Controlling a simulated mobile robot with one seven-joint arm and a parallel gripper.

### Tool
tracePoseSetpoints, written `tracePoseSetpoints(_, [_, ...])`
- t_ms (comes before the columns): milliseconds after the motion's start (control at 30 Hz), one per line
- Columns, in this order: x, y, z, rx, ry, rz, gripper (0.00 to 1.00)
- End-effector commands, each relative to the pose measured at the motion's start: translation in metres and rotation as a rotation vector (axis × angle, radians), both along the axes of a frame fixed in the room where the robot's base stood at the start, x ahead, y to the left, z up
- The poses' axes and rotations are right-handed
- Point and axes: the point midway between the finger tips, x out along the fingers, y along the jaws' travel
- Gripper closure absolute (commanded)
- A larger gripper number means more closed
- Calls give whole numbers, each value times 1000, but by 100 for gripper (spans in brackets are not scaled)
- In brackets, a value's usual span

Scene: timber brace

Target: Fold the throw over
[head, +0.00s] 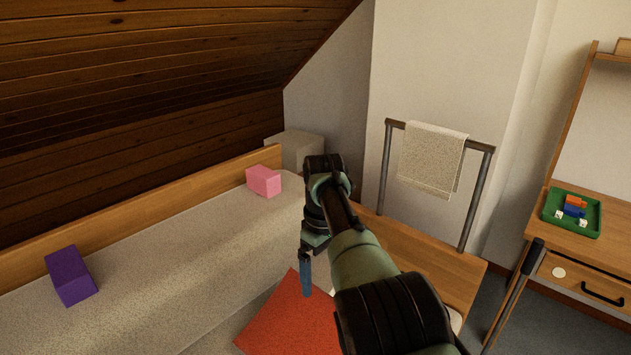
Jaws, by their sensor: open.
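A flat red-orange throw (285,328) lies on the light bed at the bottom middle of the head view. Its far corner points up the picture, and its near part is cut off by the frame edge. My arm covers its right side. My gripper (306,278) points down above the throw's far corner, with a blue finger showing. It is open with nothing seen in it. I cannot tell whether the fingertip touches the throw.
The bed (190,270) has a wooden rail along the sloped timber wall. A purple block (71,276) and a pink block (263,181) sit along its far side. A rack holds a pale towel (432,158). A desk (570,247) with a green tray (572,213) stands right.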

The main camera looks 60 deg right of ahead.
Motion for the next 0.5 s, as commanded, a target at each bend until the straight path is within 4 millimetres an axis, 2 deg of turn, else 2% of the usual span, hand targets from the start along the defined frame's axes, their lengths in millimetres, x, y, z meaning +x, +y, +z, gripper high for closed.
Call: tracePoseSetpoints(500, [0, 0, 6, 0, 0, 0, 0])
